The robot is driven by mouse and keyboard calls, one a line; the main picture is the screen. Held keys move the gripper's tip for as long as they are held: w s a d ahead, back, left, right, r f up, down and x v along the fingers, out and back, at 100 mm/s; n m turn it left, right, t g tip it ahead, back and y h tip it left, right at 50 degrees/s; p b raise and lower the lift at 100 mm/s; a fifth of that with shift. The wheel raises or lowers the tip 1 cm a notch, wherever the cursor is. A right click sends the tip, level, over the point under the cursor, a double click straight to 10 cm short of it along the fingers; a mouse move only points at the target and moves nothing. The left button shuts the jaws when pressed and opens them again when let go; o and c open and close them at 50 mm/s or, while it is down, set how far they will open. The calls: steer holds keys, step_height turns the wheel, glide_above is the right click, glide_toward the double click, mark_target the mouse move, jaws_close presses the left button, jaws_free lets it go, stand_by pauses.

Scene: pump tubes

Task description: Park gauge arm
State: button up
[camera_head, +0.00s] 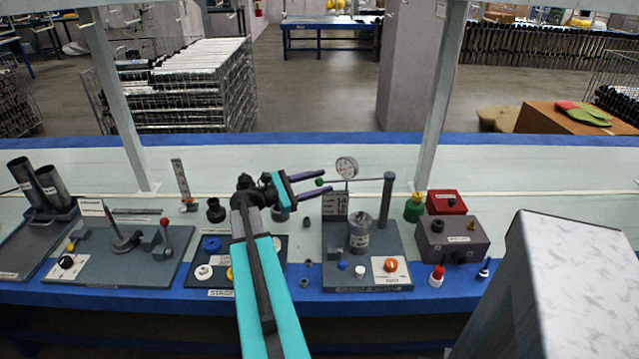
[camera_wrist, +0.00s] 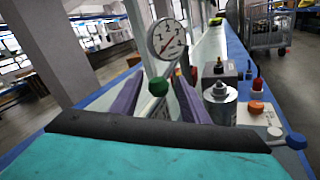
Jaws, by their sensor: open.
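The gauge arm (camera_head: 366,180) is a thin rod reaching left from a dark upright post (camera_head: 388,205), with a round white dial (camera_head: 346,167) on it and a green knob (camera_head: 319,182) at its left end. My gripper (camera_head: 325,182) comes from the left, open, with its two purple fingers on either side of the knob. In the wrist view the green knob (camera_wrist: 158,86) shows between the spread fingers, with the dial (camera_wrist: 167,40) just beyond. I see no clear contact with the knob.
A metal cylinder (camera_head: 359,238) stands on the grey station base (camera_head: 345,272) below the arm, with an orange knob (camera_head: 391,265) in front. A grey box (camera_head: 452,240) with a red box (camera_head: 446,202) behind stands to the right. Lever station (camera_head: 115,262) lies left.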

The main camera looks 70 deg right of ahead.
steer(key=shift+s+d, duration=0.2)
steer(key=shift+s, duration=0.05)
